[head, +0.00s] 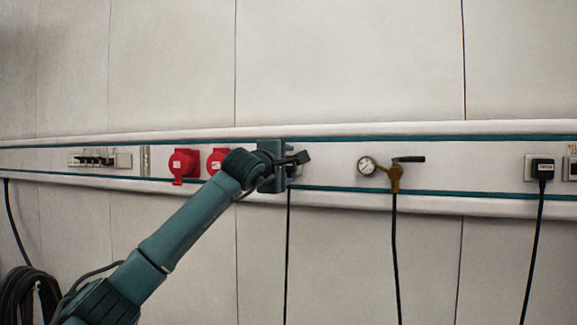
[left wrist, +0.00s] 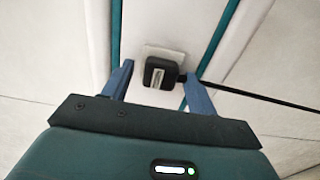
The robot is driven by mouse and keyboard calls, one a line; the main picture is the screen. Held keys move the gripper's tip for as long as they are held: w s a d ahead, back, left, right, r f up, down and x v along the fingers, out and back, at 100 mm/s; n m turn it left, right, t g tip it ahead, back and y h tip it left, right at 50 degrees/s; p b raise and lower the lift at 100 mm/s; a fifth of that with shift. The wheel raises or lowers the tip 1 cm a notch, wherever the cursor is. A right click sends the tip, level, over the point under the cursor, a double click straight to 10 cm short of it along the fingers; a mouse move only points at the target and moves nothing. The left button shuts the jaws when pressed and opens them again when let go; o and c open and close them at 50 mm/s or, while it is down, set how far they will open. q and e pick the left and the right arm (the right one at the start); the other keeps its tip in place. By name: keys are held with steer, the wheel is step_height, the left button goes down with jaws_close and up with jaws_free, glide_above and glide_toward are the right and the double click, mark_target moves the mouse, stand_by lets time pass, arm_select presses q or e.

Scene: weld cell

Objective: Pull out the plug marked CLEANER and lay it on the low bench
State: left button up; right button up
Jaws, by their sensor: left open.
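A black plug (left wrist: 161,73) with a pale label sits in a light socket plate in the left wrist view. Its cable leads off to the right there. I cannot read the label. My left gripper (left wrist: 157,76) is open, with one finger on each side of the plug; it looks not closed on it. In the head view my left gripper (head: 290,168) is at the wall rail and mostly hides this plug; a black cable (head: 288,250) hangs below it. Another black plug (head: 542,168) with a small unreadable label is in a socket at the far right. The low bench is not in view.
The wall rail (head: 330,180) carries two red sockets (head: 184,164) left of the gripper and a gauge with a brass valve (head: 393,176) to its right, with a hanging hose. A coiled black cable (head: 25,295) hangs at the lower left.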

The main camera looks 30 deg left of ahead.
arm_select(q)
steer(key=shift+c, duration=0.6)
jaws_close()
steer(key=s+b, duration=0.5)
steer(key=s, duration=0.1)
steer(key=shift+d+f, duration=0.15)
steer(key=shift+f, duration=0.1)
stand_by(1.0)
stand_by(0.4)
